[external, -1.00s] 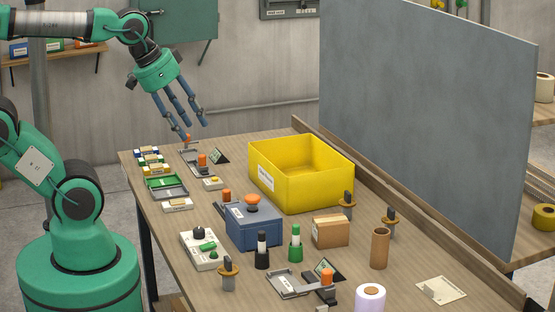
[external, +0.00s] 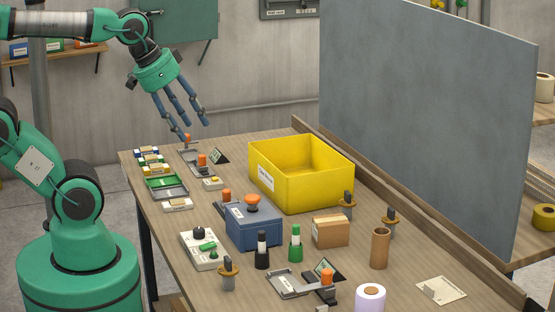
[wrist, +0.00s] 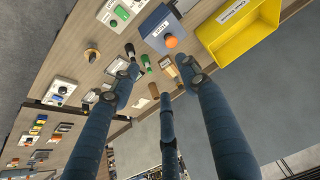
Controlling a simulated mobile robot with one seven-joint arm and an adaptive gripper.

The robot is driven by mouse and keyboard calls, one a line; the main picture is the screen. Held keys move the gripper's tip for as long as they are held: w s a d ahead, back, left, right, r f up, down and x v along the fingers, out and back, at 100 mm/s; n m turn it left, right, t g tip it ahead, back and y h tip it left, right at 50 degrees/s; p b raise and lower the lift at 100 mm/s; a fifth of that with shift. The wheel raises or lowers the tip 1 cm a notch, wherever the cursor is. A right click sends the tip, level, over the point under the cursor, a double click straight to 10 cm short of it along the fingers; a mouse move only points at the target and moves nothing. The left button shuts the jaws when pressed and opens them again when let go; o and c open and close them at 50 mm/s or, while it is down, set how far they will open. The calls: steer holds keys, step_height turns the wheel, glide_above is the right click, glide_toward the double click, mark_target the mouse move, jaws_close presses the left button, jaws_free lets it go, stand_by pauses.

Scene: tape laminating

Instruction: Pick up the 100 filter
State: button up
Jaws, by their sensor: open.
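No thing in view can be read as the 100 filter; the labels are too small or blurred.
A yellow bin (external: 300,187) stands mid-table, with a blue box with an orange knob (external: 253,228) in front of it. Dark and green bottles, a cardboard box (external: 330,232) and a brown tube (external: 380,248) crowd the near side. A grey panel (external: 420,110) rises along the right.

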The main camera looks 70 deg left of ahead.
steer(key=shift+w+r, duration=0.1)
steer(key=w+r+n+g+p, duration=0.1)
steer(key=w+n+g+p, duration=0.25)
steer(key=w, duration=2.05)
steer(key=w+f+n+p, duration=0.1)
steer(key=w+f, duration=0.5)
steer(key=w+a+f+n+g+p, duration=0.1)
steer(key=w+f+n+p, duration=0.1)
steer(key=w+f, duration=0.4)
steer(key=w+a+f+n+g+p, duration=0.1)
steer(key=w+f, duration=0.5)
steer(key=w, duration=0.2)
steer(key=shift+w+a+f+n+p, duration=0.15)
steer(key=shift+a+f+n+p, duration=0.05)
steer(key=shift+f+n+p, duration=0.15)
